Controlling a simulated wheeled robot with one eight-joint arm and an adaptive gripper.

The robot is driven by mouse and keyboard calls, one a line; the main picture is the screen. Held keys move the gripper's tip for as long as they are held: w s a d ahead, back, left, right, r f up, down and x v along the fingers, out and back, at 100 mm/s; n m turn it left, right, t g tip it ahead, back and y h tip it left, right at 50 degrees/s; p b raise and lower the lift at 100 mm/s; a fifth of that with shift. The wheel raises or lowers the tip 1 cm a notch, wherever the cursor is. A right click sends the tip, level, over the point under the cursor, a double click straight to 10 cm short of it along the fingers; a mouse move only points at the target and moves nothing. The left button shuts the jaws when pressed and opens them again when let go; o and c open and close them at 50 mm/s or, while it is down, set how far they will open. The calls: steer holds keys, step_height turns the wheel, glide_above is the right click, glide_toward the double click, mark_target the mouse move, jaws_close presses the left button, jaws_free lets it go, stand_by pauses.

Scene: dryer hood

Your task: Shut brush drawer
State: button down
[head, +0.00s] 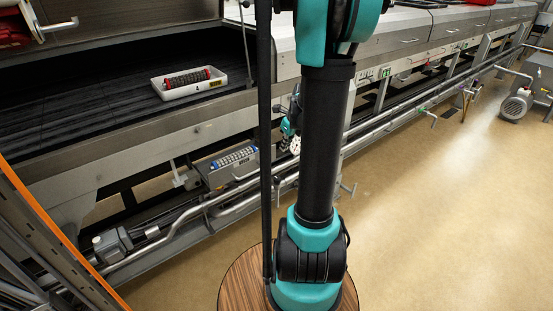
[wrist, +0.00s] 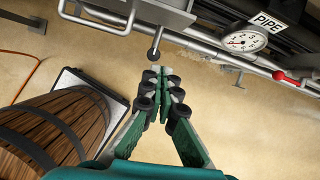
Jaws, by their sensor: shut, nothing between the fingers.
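The brush drawer (head: 217,177) is a grey metal box under the dryer hood in the head view. It stands out from below the hood, and a brush roller with blue ends (head: 235,158) shows in its open top. In the wrist view, a grey box front with a bar handle (wrist: 108,24) at the top appears to be this drawer. My gripper (wrist: 164,74) is shut and empty, with its fingertips just below the box and a dark round knob (wrist: 154,54), apart from the handle. In the head view, my arm partly hides the gripper.
A white tray (head: 160,91) with a red-ended brush roller lies on the dark belt. Steel pipes (head: 372,132) run along the machine's foot. A gauge (wrist: 243,40) and a red-handled valve (wrist: 280,75) sit to the right.

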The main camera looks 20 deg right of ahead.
mark_target(274, 154)
steer(key=shift+m, duration=0.6)
steer(key=shift+w+a+f, duration=0.25)
steer(key=shift+w+f, duration=1)
steer(key=shift+f, duration=0.3)
steer(key=shift+w+a+f, duration=0.3)
steer(key=shift+w+f, duration=0.95)
steer(key=shift+f, duration=0.35)
steer(key=shift+w+a+f, duration=0.25)
steer(key=shift+w+f, duration=1)
steer(key=shift+f, duration=0.3)
